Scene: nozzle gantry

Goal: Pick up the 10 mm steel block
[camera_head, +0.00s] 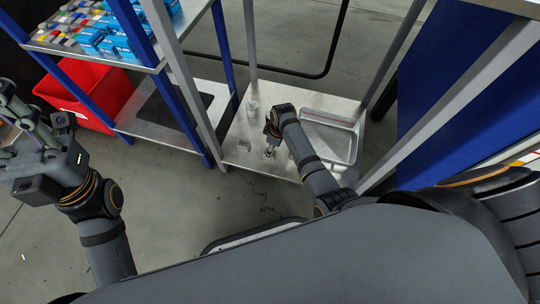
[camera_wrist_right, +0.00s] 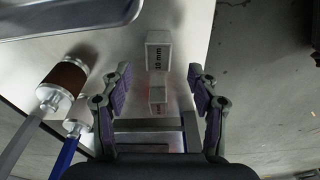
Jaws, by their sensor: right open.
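In the right wrist view a steel block (camera_wrist_right: 159,50) stands on the metal shelf, its dark side label seeming to read 10 mm, though the first digit is unclear.
A metal tray (camera_head: 331,117) lies right of my right arm. In the wrist view, a brown-banded cylinder (camera_wrist_right: 64,76) and a blue-handled tool (camera_wrist_right: 67,150) are left of my fingers. Gantry posts (camera_head: 393,150) frame the shelf. A red bin (camera_head: 70,103) stands on the left.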

